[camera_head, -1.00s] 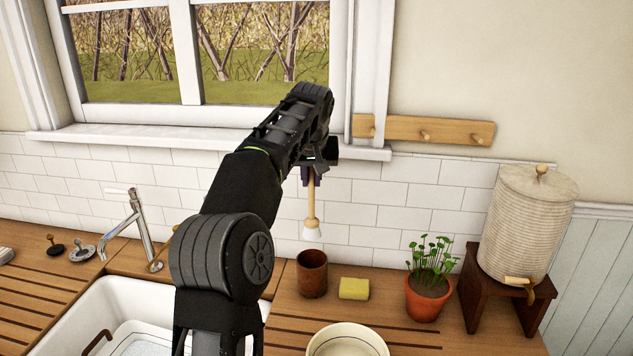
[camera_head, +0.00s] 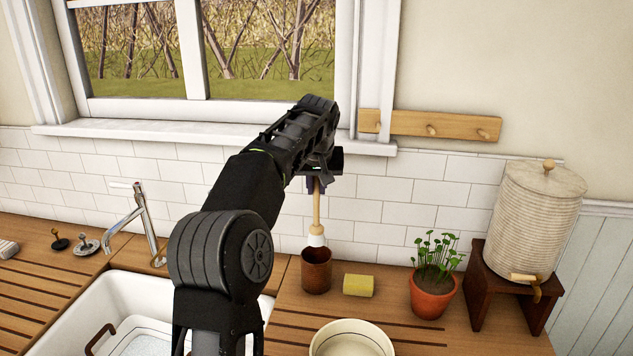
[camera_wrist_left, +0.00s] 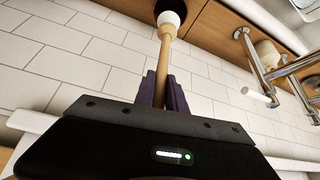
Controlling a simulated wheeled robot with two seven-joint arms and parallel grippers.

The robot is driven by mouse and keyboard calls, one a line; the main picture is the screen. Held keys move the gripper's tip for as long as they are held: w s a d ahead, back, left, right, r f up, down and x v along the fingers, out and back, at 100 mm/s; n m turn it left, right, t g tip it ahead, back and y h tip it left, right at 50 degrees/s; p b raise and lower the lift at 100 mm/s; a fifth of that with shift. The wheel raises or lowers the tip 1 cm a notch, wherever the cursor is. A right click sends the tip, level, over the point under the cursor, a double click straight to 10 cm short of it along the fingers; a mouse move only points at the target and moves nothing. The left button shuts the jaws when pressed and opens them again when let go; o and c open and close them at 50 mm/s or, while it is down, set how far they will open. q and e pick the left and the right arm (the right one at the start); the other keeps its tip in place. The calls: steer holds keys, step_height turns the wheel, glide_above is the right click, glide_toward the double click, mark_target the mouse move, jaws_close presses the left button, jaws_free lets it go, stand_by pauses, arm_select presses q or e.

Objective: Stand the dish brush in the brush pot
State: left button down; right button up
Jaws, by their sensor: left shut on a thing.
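The dish brush (camera_head: 317,212) has a pale wooden handle and a white head. It hangs head down from my left gripper (camera_head: 317,184), whose dark fingers are shut on the upper handle. The brown brush pot (camera_head: 316,272) stands on the wooden counter right under the brush. The white head is at the pot's mouth; I cannot tell whether its tip is inside the rim. In the left wrist view the brush (camera_wrist_left: 166,50) runs from my fingers (camera_wrist_left: 165,92) towards the pot's dark opening (camera_wrist_left: 178,6). My right gripper is not in view.
A yellow sponge (camera_head: 358,285) lies just right of the pot. A cream bowl (camera_head: 352,338) is in front, a potted plant (camera_head: 433,296) further right. The sink (camera_head: 130,285) and tap (camera_head: 146,222) are at left. The tiled wall (camera_head: 385,215) is close behind.

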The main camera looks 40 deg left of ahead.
mark_target(317, 221)
arm_select(q)
step_height(317, 221, down, 3)
steer(key=b, duration=0.2)
steer(key=shift+f+b, duration=0.2)
steer(key=shift+b, duration=0.15)
steer(key=shift+f+b, duration=2.75)
steer(key=shift+f, duration=0.8)
steer(key=c, duration=1.3)
jaws_free()
steer(key=v, duration=0.7)
steer(key=shift+s+r+b, duration=0.2)
steer(key=shift+r+b, duration=0.1)
steer(key=shift+b, duration=0.05)
steer(key=shift+d+r, duration=0.1)
steer(key=shift+d, duration=0.05)
